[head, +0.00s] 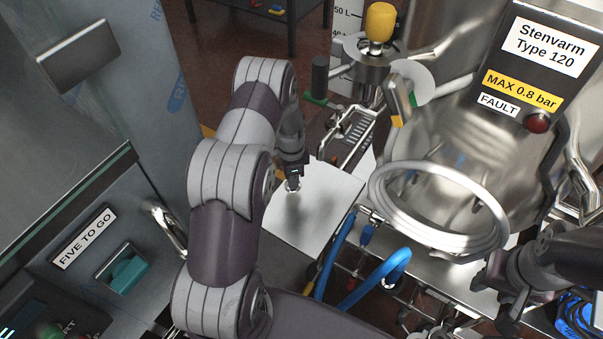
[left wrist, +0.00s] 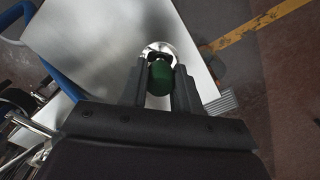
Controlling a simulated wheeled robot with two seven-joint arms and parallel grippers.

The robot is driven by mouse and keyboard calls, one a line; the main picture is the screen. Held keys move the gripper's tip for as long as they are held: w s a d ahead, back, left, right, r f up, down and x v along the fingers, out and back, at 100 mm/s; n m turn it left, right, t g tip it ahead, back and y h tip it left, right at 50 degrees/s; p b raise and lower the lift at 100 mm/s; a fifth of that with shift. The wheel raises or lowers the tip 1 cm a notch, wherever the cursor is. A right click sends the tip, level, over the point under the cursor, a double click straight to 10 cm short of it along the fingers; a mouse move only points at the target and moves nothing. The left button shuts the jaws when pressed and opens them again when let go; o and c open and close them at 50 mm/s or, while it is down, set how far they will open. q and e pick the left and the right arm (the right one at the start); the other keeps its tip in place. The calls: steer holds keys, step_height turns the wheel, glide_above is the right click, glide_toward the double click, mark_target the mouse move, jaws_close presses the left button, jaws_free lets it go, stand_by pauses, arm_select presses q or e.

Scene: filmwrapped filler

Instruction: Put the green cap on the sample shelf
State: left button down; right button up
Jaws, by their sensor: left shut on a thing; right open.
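The green cap (left wrist: 160,77) is between the fingers of my left gripper (left wrist: 158,88), which is shut on it. A shiny round metal piece (left wrist: 157,49) shows just beyond the cap; I cannot tell whether they are joined. In the head view my left gripper (head: 293,184) points down over a flat pale metal plate (head: 318,215), which may be the sample shelf; no label shows. The cap is hard to make out there. The plate also shows in the left wrist view (left wrist: 95,40). My right gripper (head: 508,290) is open at the lower right.
A steel vessel (head: 430,150) with a yellow-topped fitting (head: 380,22) stands behind. A grey cabinet (head: 85,235) is at the left. Most of the plate is bare.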

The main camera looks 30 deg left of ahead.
arm_select(q)
steer(key=w, duration=0.3)
steer(key=shift+w+d, duration=0.15)
steer(key=shift+w, duration=0.25)
steer(key=f, duration=0.1)
steer(key=w+f+b, duration=0.1)
steer(key=f, duration=0.1)
steer(key=shift+f, duration=0.3)
steer(key=shift+s, duration=0.1)
steer(key=shift+r, duration=0.1)
steer(key=c, duration=0.8)
jaws_free()
step_height(320, 180, up, 12)
steer(key=p, duration=0.1)
steer(key=shift+p, duration=0.4)
